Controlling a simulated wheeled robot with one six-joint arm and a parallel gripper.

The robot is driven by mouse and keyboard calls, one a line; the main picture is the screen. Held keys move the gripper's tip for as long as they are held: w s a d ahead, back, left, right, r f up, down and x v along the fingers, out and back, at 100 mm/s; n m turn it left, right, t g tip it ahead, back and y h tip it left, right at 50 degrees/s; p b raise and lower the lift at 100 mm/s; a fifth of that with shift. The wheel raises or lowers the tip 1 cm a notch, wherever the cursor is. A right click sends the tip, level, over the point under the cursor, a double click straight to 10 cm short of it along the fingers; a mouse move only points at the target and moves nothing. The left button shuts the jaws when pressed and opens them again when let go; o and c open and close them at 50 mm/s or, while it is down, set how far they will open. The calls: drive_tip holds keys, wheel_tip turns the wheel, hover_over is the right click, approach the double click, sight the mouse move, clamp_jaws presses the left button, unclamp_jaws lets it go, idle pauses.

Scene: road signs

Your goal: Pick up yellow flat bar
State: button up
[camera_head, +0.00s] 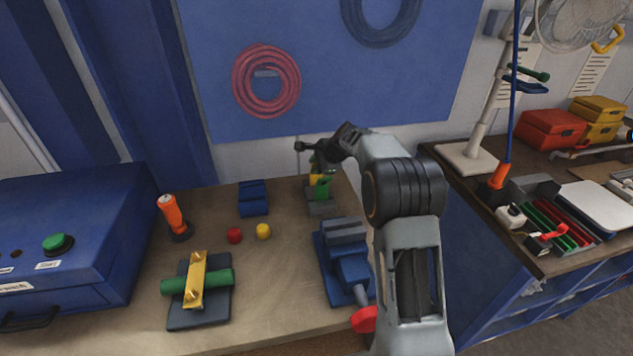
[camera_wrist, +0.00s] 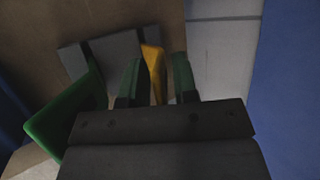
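A yellow flat bar (camera_wrist: 153,68) stands on edge between the two fingertips of my gripper (camera_wrist: 160,66) in the wrist view. It lies close to the left finger, with a gap to the right finger; my gripper is open. In the head view my gripper (camera_head: 318,164) points down at a small stand with a green part (camera_head: 322,188) and a yellow piece (camera_head: 315,179), partly hidden by the gripper. A second yellow bar (camera_head: 196,278) lies across a green cylinder (camera_head: 219,279) on a dark plate at the front left.
A blue vise-like tool (camera_head: 347,267) stands just in front of the stand. A blue block (camera_head: 253,197), red knob (camera_head: 234,235), yellow knob (camera_head: 263,231) and orange torch (camera_head: 172,215) are to the left. The wall rises close behind. The middle front of the bench is clear.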

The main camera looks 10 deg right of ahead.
clamp_jaws()
idle(0.4)
wheel_tip(320, 180, up, 18)
drive_tip(key=shift+p, duration=0.3)
idle(0.4)
